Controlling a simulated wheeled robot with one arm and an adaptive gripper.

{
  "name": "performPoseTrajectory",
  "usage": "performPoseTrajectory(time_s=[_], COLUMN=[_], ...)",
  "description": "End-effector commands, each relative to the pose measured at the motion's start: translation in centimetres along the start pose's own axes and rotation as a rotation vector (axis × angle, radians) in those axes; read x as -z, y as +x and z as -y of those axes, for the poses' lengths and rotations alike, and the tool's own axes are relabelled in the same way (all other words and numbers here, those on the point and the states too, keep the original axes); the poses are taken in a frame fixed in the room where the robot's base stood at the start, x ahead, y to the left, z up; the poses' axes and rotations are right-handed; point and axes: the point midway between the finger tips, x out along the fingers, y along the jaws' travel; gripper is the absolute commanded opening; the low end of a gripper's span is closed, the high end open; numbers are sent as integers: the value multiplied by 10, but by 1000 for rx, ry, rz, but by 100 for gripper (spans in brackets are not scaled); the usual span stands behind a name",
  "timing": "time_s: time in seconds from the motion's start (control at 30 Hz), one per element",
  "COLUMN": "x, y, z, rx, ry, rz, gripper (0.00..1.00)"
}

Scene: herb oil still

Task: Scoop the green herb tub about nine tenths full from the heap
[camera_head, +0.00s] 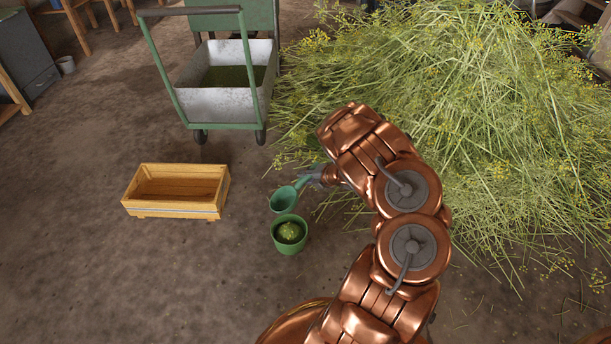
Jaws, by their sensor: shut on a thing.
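The green herb tub (290,246) stands upright on the dirt floor, with some yellow-green herb visible inside below its rim. My gripper (312,179) is shut on the handle of a green scoop (284,199). The scoop's bowl is above and slightly left of the tub in the picture, close to its rim. I cannot tell whether it touches the tub. No herb clearly shows in the scoop. The heap (470,110) of cut green stalks with yellow flowers fills the right side, behind and beside my arm.
An empty-looking wooden crate (176,207) sits on the floor to the left. A green-framed cart (222,112) with a pale metal bin stands at the back, dark green matter in it. The front-left floor is clear.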

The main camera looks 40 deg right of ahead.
Motion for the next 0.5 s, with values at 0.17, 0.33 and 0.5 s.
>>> performPoseTrajectory(time_s=[0.17,0.33,0.5], x=[-7,-12,-15], y=[-4,-7,-10], z=[-4,-6,-6], rx=[-42,-77,-112], ry=[91,171,261], rz=[-60,-118,-183], gripper=[0,0,0])
